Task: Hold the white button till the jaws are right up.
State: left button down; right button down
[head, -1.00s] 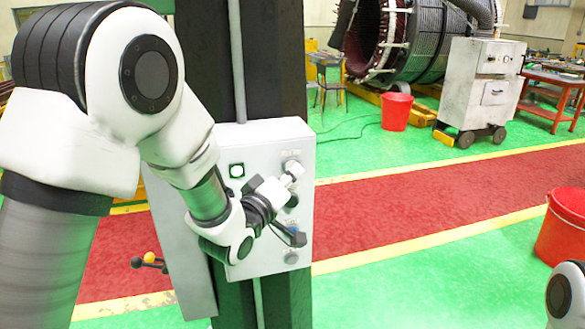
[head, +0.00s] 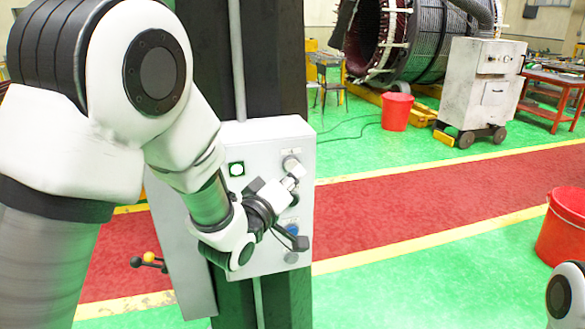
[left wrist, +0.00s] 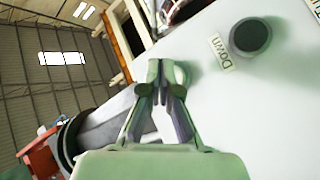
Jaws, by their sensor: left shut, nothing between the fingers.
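A pale control box (head: 258,140) is fixed to a dark column, with several buttons down its right side. The top button (head: 290,161) looks pale with a metallic rim; I take it as the white button. My left gripper (head: 296,176) is shut and empty, its tips just below that button in the picture; touching or apart, I cannot tell. The left wrist view shows the shut fingers (left wrist: 168,72) near the panel. A dark button (left wrist: 250,37) labelled "Down" is to their right. The rim at the top edge there is partly cut off. No machine jaws are identifiable. My right gripper is out of view.
Blue and grey buttons sit lower, partly behind my gripper. A red bucket (head: 563,230) stands far right on open floor.

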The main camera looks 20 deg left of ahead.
pick_arm(q)
jog(key=shift+s, duration=0.1)
jog(key=s+d, duration=0.1)
jog(key=s, duration=0.1)
jog(key=s+d, duration=0.2)
jog(key=shift+b, duration=0.35)
jog(key=shift+a, duration=0.1)
dwell(0.3)
dwell(0.5)
